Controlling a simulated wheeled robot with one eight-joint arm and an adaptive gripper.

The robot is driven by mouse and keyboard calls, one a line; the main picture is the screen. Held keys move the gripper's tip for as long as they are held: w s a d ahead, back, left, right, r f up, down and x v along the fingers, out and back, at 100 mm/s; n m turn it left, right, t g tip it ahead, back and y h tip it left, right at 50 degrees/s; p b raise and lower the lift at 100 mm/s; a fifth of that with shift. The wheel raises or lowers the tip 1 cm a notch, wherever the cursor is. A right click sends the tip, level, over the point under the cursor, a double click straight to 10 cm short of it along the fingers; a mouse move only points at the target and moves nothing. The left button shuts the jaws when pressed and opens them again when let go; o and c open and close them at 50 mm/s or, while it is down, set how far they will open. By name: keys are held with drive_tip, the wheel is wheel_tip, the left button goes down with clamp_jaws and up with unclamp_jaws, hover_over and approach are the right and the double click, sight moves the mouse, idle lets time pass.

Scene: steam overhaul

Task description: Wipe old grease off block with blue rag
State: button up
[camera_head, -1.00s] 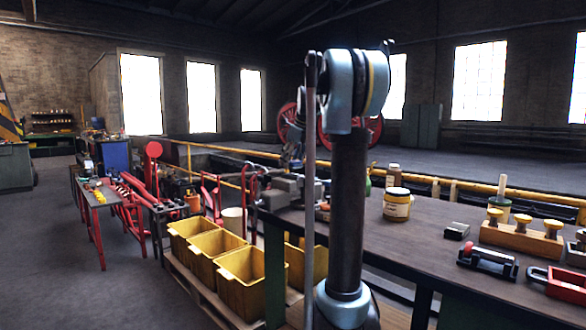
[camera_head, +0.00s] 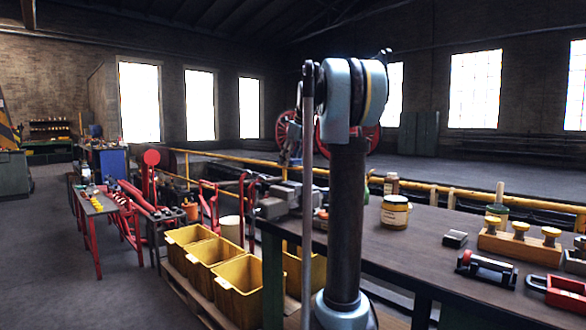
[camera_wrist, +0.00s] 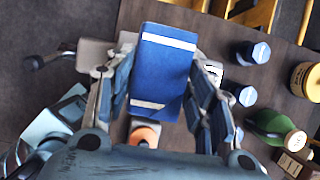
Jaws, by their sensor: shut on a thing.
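In the wrist view a blue rag (camera_wrist: 165,62) with white stripes is folded into a flat rectangle. My gripper (camera_wrist: 163,80) is shut on it, one finger along each side. The rag is above the bench, over a grey vise (camera_wrist: 95,52) that it partly covers. I cannot tell whether it touches anything below. In the head view the vise (camera_head: 285,198) stands at the bench's left end, partly behind my arm; the gripper and rag cannot be made out there. A small grey-and-black block (camera_head: 455,239) lies on the bench; I cannot tell whether it is the greasy one.
Blue-capped bottles (camera_wrist: 252,52) and a green bottle (camera_wrist: 275,125) are right of the rag. Yellow bins (camera_head: 238,290) stand left of the bench.

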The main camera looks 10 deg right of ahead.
sight(289, 183)
drive_tip(key=shift+f, duration=0.15)
drive_tip(key=shift+s+f, duration=0.2)
drive_tip(key=shift+f, duration=2.7)
drive_tip(key=shift+f, duration=0.55)
drive_tip(key=shift+w, duration=0.1)
drive_tip(key=shift+w+a+r, duration=0.15)
drive_tip(key=shift+w+a, duration=0.25)
drive_tip(key=shift+w, duration=0.15)
